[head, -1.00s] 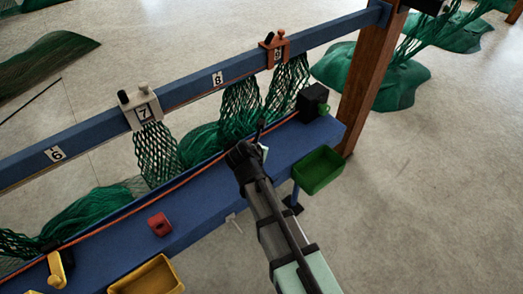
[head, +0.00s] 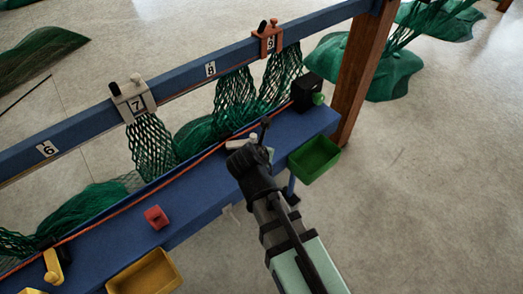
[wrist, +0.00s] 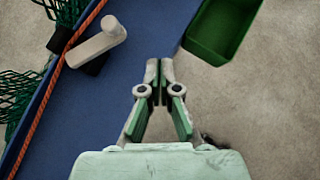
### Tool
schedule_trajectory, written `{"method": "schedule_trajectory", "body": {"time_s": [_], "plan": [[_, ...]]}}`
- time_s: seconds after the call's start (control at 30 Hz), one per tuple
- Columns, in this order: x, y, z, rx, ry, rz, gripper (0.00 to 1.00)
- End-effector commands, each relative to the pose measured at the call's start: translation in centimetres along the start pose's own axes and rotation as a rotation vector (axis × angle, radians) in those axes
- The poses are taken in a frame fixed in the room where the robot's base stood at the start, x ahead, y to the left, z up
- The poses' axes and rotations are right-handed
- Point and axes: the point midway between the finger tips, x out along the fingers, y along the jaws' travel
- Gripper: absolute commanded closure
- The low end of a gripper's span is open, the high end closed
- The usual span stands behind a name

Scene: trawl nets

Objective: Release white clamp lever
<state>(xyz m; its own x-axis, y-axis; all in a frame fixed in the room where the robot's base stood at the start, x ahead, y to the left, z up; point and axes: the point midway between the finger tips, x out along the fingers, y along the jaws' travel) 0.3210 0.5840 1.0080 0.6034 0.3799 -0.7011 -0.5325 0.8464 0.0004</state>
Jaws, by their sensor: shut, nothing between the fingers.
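The white clamp lever (wrist: 97,43) lies on the blue bench at the upper left of the wrist view. It has a round knob at its right end and a dark base under it. In the head view the lever (head: 240,142) shows just behind my wrist and is partly hidden by it. My gripper (wrist: 159,68) is shut and empty, to the right of the lever and apart from it, over the bench near its front edge. In the head view my gripper (head: 269,153) is mostly hidden by my own arm.
A green bin (head: 314,158) hangs at the bench's front edge, right of my gripper. An orange rope (wrist: 52,90) runs along the bench's back edge beside green netting. A red block (head: 156,217), a yellow lever (head: 53,267) and a yellow bin (head: 146,273) are at left.

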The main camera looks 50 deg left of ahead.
Motion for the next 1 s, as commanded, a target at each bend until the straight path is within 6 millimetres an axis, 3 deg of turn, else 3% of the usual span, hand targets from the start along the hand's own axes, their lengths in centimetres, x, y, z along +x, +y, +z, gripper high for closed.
{"method": "schedule_trajectory", "body": {"time_s": [0.3, 1.0], "plan": [[-2.8, -1.4, 0.3, 0.001, -0.001, 0.001, 1.00], [-3.1, -1.5, 0.3, 0.047, 0.001, 0.000, 1.00]]}}
